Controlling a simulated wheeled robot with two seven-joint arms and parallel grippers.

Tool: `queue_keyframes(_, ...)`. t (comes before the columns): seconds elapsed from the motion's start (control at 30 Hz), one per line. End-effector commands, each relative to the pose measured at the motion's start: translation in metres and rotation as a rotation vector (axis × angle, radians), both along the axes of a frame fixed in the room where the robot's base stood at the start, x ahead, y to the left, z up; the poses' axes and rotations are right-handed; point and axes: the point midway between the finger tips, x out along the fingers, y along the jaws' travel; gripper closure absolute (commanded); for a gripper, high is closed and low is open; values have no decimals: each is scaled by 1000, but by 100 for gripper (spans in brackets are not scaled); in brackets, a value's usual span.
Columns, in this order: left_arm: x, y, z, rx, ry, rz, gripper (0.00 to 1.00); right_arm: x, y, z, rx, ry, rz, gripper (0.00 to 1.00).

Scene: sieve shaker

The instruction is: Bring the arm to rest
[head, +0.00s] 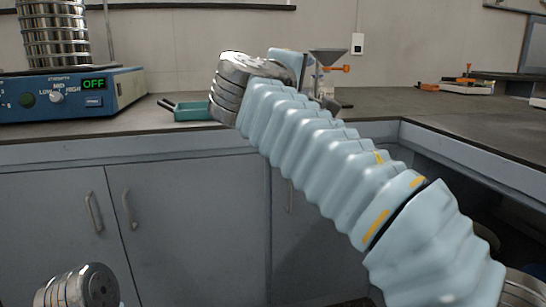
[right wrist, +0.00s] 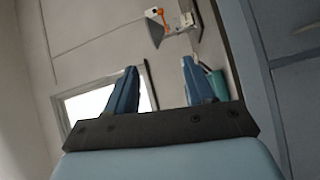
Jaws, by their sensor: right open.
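My right arm, in a pale blue ribbed sleeve, reaches from the lower right of the head view up over the bench. My right gripper (head: 300,68) is mostly hidden behind its wrist there. In the right wrist view, its two blue fingers (right wrist: 159,65) stand apart with nothing between them. The sieve shaker (head: 75,95) stands on the bench at the left, with its display reading OFF. A stack of metal sieves (head: 55,35) sits on top of it. My left gripper is not in view.
A green scoop-like tray (head: 190,110) lies on the bench (head: 390,105) beside my wrist. Behind my gripper is a metal funnel (head: 328,57) on a stand with an orange clamp. Orange-and-white equipment (head: 465,84) stands far right. The bench between is mostly clear.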

Motion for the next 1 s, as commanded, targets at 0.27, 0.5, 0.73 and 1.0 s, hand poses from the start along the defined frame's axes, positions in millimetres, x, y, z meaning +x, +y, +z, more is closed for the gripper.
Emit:
queue_keyframes(0.27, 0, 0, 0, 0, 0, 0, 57, 24, 9, -37, -6, 71, 40, 47)
queue_keyframes(0.5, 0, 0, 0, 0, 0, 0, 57, 52, 18, -92, -1, 173, 92, 47)
queue_keyframes(0.73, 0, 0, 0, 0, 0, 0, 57, 86, 25, -189, 40, 343, 167, 47)
queue_keyframes(1.0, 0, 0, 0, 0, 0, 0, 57, 100, 15, -403, 258, 699, 253, 47)
